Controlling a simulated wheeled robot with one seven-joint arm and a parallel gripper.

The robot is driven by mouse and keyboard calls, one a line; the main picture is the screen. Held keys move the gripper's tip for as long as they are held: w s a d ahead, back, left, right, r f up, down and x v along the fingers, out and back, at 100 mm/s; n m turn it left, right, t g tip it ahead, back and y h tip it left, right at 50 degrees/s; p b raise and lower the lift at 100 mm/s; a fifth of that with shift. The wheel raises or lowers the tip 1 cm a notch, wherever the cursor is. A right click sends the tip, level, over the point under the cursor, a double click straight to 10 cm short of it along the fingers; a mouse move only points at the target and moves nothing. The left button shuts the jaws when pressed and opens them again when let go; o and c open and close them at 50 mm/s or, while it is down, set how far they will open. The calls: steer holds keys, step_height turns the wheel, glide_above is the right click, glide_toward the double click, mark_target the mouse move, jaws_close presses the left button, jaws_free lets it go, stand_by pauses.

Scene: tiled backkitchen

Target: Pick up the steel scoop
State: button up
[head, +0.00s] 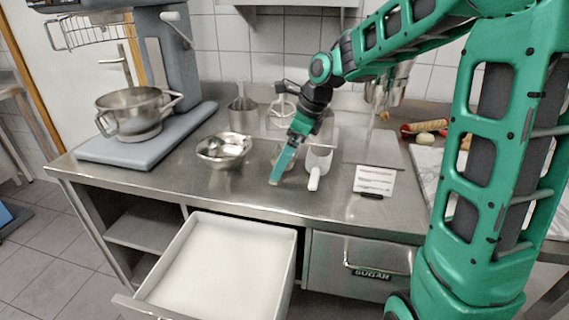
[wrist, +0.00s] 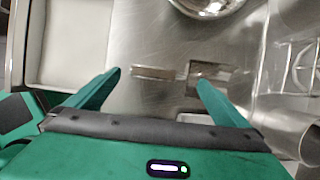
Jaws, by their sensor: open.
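The steel scoop (wrist: 152,73) lies on the steel worktop. In the wrist view its flat tan-grey handle points left between my fingertips, and its shiny hollow body (wrist: 224,72) lies to the right, near the right fingertip. My gripper (wrist: 158,80) is open and empty, with its fingers pointing down at the worktop. In the head view my gripper (head: 284,166) hides most of the scoop.
A steel bowl (head: 224,149) stands to the left. An open white drawer (head: 217,268) juts out in front below. A card stand (head: 374,181) is to the right.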

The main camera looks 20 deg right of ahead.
steer(key=x, duration=0.3)
steer(key=shift+f, duration=0.2)
steer(key=c, duration=1)
steer(key=shift+c, duration=0.2)
steer(key=shift+r, duration=0.1)
